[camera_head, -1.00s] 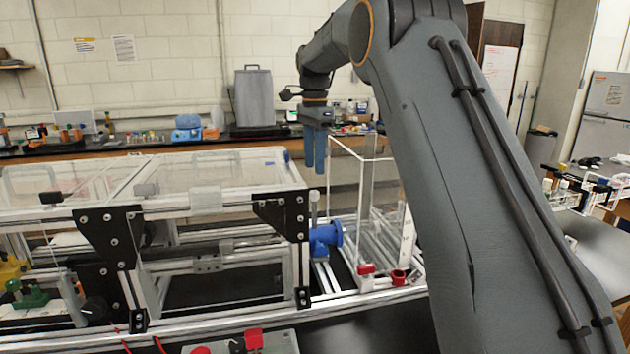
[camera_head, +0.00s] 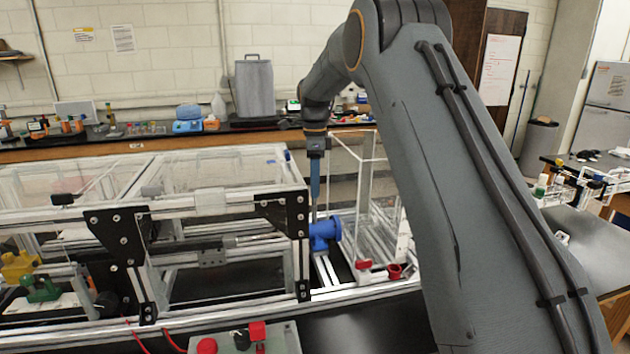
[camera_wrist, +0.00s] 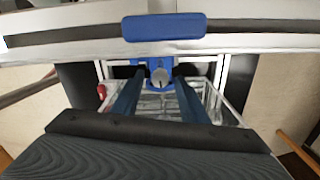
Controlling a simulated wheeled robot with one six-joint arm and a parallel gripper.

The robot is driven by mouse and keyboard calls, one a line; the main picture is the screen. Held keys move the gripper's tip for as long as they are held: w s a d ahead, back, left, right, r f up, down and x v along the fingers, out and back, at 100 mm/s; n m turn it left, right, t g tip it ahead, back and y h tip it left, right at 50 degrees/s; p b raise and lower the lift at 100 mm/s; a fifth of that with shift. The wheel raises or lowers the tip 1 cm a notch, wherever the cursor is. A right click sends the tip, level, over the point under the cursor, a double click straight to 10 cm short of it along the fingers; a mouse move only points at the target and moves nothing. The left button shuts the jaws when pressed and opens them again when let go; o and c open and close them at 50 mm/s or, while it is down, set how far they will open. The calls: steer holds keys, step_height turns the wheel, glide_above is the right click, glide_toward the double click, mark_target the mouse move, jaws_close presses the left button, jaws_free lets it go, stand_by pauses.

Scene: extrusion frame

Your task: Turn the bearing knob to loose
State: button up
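The blue bearing (camera_head: 325,232) sits on the rails at the right end of the extrusion frame. In the wrist view its small grey round knob (camera_wrist: 160,76) with a dark line shows on the blue body. My gripper (camera_head: 314,203) points straight down over the bearing in the head view. In the wrist view my gripper (camera_wrist: 158,74) is open, with one blue finger on each side of the knob. I cannot tell whether the fingertips touch it. In the head view the knob is hidden by the fingers and frame.
A blue bar (camera_wrist: 165,27) lies across the frame's rail in the wrist view. A black corner plate (camera_head: 297,215) stands close left of my fingers. A clear-walled box (camera_head: 365,175) is on the right. Red parts (camera_head: 364,265) sit on the front rail.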

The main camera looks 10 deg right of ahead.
steer(key=shift+f, duration=0.15)
jaws_close()
steer(key=shift+n+b, duration=0.5)
steer(key=shift+n, duration=1.1)
jaws_free()
steer(key=shift+r+b, duration=1.55)
steer(key=shift+r, duration=2.4)
